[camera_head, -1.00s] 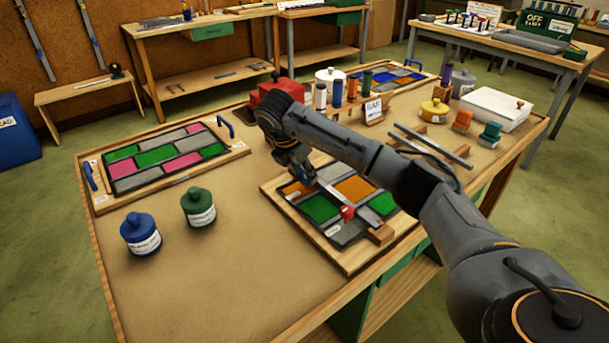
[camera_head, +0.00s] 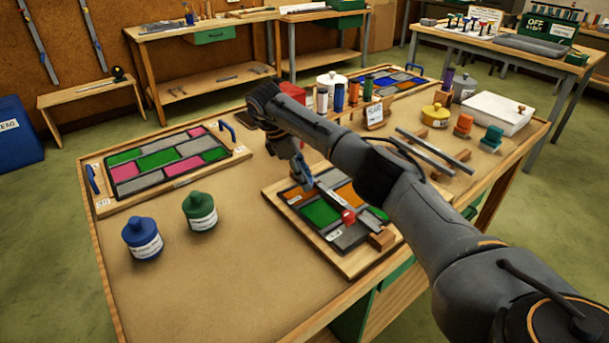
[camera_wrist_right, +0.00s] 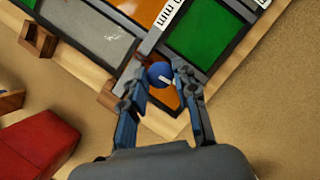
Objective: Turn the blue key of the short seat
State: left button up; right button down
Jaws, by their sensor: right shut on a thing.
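The blue key (camera_wrist_right: 159,73) is a round blue knob with a white mark, at the corner of the near leaded panel in the right wrist view. My right gripper (camera_wrist_right: 161,80) has one finger on each side of it and is shut on it. In the head view the right gripper (camera_head: 305,183) points down at the panel's far-left part, and its fingers hide the key. The near panel (camera_head: 322,213) has green, orange and grey panes in a wooden frame. A pale marked strip (camera_wrist_right: 168,15) runs from near the key. My left gripper is not in view.
A red knob (camera_head: 348,216) and wooden block (camera_head: 382,239) sit on the panel's near side. A red object (camera_wrist_right: 38,143) lies close to my right gripper. Blue (camera_head: 142,239) and green (camera_head: 200,211) bottles stand left. The table front-left is clear.

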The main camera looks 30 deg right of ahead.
jog(key=shift+m, duration=0.6)
jog(key=shift+y, duration=0.3)
jog(key=c, duration=1)
grip_release()
jog(key=shift+g, duration=0.3)
jog(key=shift+w+r, duration=0.1)
jog(key=shift+r, duration=0.05)
jog(key=shift+v, duration=5.8)
